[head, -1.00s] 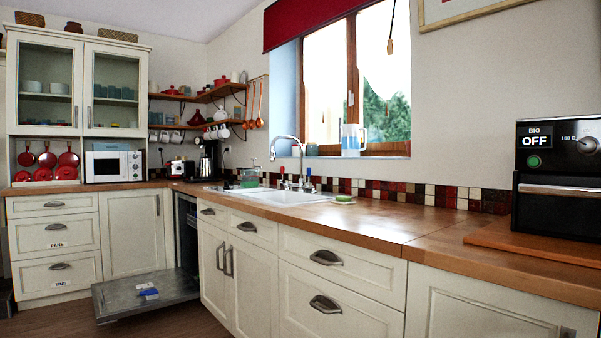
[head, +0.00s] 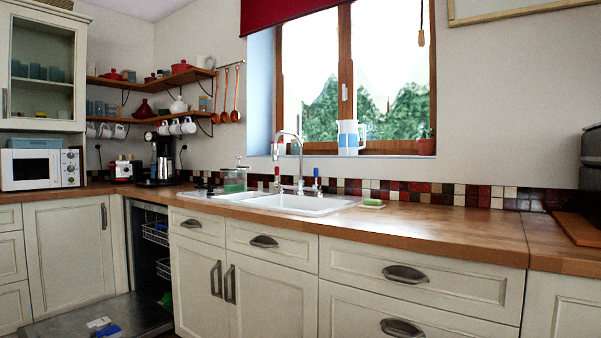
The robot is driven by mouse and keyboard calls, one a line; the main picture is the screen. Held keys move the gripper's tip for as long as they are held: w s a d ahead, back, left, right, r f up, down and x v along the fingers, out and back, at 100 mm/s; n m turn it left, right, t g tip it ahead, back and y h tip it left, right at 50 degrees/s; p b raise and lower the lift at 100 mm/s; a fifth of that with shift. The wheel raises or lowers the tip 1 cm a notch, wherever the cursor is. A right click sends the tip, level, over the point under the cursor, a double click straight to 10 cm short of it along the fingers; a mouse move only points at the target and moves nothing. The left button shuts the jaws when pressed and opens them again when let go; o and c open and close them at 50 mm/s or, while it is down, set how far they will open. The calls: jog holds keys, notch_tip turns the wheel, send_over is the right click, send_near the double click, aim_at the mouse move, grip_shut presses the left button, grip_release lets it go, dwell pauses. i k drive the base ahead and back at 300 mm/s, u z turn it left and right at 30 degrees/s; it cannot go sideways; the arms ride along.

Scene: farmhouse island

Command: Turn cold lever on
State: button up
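The tap (head: 300,165) stands behind the white sink (head: 298,203) in the wooden counter, with a tall curved spout. A lever with a blue top (head: 316,174) is on the right side of the tap. A lever with a red top (head: 277,172) is on its left side. Both levers look upright, but they are too small to tell their exact setting. I cannot make out any water from the spout. My gripper is not in view.
The dishwasher door (head: 90,318) is lowered open across the floor at the lower left. A green sponge (head: 372,203) lies right of the sink, and a green-filled container (head: 235,180) stands behind it. The counter (head: 440,222) to the right is clear.

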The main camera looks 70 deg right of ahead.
aim_at(316, 170)
jog(key=z, duration=0.45)
jog(key=i, duration=1.45)
jog(key=z, duration=1.85)
jog(key=i, duration=0.8)
jog(key=z, duration=0.8)
